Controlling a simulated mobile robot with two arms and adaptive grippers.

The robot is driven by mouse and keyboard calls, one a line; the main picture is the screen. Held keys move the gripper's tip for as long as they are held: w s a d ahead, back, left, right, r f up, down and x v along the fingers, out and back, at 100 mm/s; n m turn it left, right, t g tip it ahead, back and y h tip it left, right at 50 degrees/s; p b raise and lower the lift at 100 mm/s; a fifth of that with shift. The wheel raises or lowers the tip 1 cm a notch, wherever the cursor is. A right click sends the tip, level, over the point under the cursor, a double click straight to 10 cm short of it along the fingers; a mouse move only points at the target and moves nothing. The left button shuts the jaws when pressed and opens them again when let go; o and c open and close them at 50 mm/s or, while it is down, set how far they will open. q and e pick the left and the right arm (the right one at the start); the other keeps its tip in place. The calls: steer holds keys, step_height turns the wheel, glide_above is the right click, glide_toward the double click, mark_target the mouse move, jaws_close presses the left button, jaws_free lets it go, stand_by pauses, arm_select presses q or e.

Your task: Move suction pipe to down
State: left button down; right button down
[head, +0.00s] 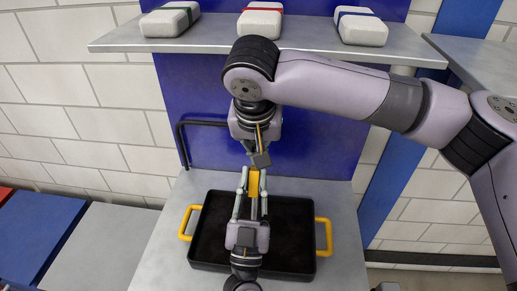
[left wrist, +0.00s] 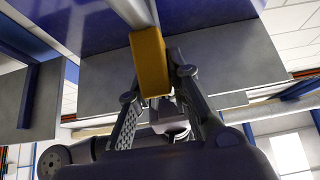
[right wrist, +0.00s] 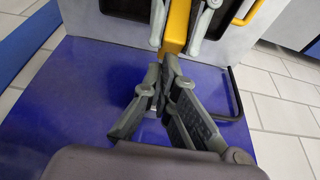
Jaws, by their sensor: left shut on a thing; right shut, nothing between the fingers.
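A yellow block (head: 253,184) on a grey bar is between the fingers of my left gripper (head: 254,178), over the black tray. In the left wrist view the yellow block (left wrist: 150,62) hangs on the grey bar (left wrist: 128,10). My left gripper is shut on this block. My right gripper (head: 260,160) points down just above the block, shut and empty; its closed fingertips (right wrist: 166,72) are close to the yellow block in the right wrist view (right wrist: 176,28). A dark bent pipe (head: 181,143) runs beside the blue panel. I cannot tell which part is the suction pipe.
The black tray (head: 291,232) with yellow handles lies on a grey table (head: 172,239). A blue panel (head: 320,120) stands behind it. A grey shelf (head: 115,38) above holds white blocks with green, red and blue bands. My right arm crosses the upper right.

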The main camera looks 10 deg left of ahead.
arm_select(q)
steer(key=shift+r, duration=0.1)
arm_select(e)
steer(key=shift+s+f+t, duration=0.3)
steer(key=shift+s+f, duration=0.05)
steer(key=shift+f, duration=0.35)
arm_select(q)
steer(key=c, duration=1.9)
jaws_free()
steer(key=shift+r, duration=0.1)
steer(key=shift+c, duration=0.2)
steer(key=o, duration=0.5)
steer(key=shift+c, duration=0.2)
arm_select(e)
steer(key=shift+r, duration=0.1)
arm_select(q)
steer(key=shift+f, duration=0.2)
